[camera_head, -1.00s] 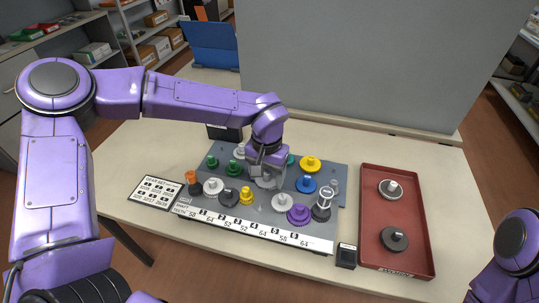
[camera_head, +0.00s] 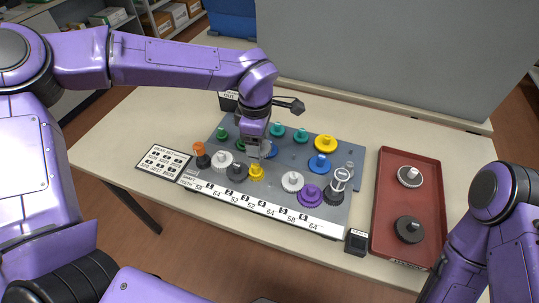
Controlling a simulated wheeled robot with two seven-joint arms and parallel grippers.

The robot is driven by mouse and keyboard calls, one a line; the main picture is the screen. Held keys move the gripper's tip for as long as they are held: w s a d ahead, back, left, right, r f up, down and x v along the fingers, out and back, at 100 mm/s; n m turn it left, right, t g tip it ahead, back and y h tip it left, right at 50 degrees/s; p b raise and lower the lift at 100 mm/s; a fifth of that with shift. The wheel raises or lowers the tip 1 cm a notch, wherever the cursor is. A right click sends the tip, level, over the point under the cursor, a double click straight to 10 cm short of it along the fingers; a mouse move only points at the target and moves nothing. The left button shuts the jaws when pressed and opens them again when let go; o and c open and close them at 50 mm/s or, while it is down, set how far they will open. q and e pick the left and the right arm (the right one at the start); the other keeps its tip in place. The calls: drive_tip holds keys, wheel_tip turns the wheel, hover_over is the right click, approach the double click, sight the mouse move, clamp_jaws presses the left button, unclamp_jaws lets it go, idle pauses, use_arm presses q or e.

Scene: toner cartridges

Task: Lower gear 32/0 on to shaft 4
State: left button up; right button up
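A gear board (camera_head: 274,180) on the table carries several gears on shafts; a numbered strip (camera_head: 258,205) runs along its front edge. I cannot read which gear is 32/0 or tell which shaft is 4. My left gripper (camera_head: 259,157) points down over the middle of the board, just behind and above a small yellow gear (camera_head: 256,172). Whether its fingers touch that gear's knob is unclear. My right gripper is out of view.
A red tray (camera_head: 387,205) on the right holds a pale gear (camera_head: 410,176) and a dark gear (camera_head: 409,229). A small dark block (camera_head: 356,241) stands beside it. A gear-set card (camera_head: 163,162) lies left. A grey panel (camera_head: 390,75) stands behind the table.

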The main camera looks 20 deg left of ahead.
sight(267, 154)
use_arm(q)
drive_tip(key=n, duration=0.4)
drive_tip(key=shift+s+d+f+b, duration=0.1)
drive_tip(key=shift+s+d+b, duration=0.05)
drive_tip(key=shift+s+b, duration=0.15)
drive_tip(key=n, duration=0.3)
drive_tip(key=shift+s+d, duration=0.1)
drive_tip(key=n, duration=0.2)
drive_tip(key=n+b, duration=0.1)
drive_tip(key=n, duration=0.1)
drive_tip(key=shift+d, duration=0.3)
drive_tip(key=n, duration=0.3)
drive_tip(key=shift+d+n+b, duration=0.3)
drive_tip(key=shift+d+n, duration=0.05)
drive_tip(key=shift+n, duration=0.05)
drive_tip(key=n, duration=0.3)
drive_tip(key=shift+s+d+n+b, duration=0.1)
drive_tip(key=shift+d+n+b, duration=0.2)
drive_tip(key=n, duration=0.3)
drive_tip(key=shift+s+d+n, duration=0.2)
drive_tip(key=shift+n, duration=0.2)
drive_tip(key=f+n+b, duration=0.1)
drive_tip(key=n, duration=0.2)
drive_tip(key=f+n+b, duration=0.2)
drive_tip(key=n, duration=0.1)
drive_tip(key=d+f+n+b, duration=0.1)
drive_tip(key=n+b, duration=0.1)
drive_tip(key=n, duration=0.1)
drive_tip(key=shift+s+f, duration=0.2)
drive_tip(key=shift+s, duration=0.2)
